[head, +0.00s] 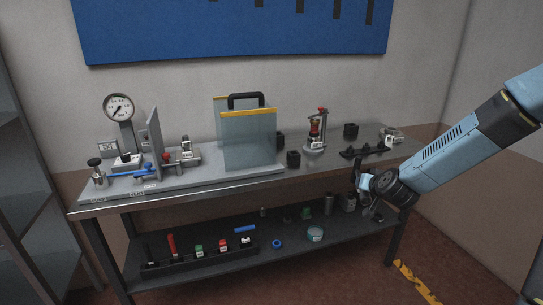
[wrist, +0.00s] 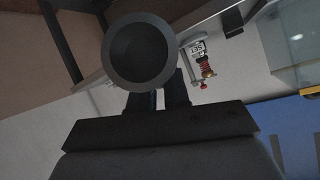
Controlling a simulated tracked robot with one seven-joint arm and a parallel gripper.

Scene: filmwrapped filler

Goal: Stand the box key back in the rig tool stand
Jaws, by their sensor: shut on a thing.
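My gripper (head: 364,183) is at the front right edge of the bench, just off its front edge in the head view. In the wrist view its fingers (wrist: 158,98) are shut on a dark round tube with a hollow end, which I take as the box key (wrist: 140,52). The open end faces the wrist camera, and the rest of the key is hidden behind it.
The bench (head: 300,178) carries a gauge (head: 119,109), a clear screen with yellow edging (head: 249,141) and a red-topped valve (head: 316,130), also in the wrist view (wrist: 205,66). The lower shelf (head: 275,262) holds a black tray of coloured tools (head: 200,258) and several small parts.

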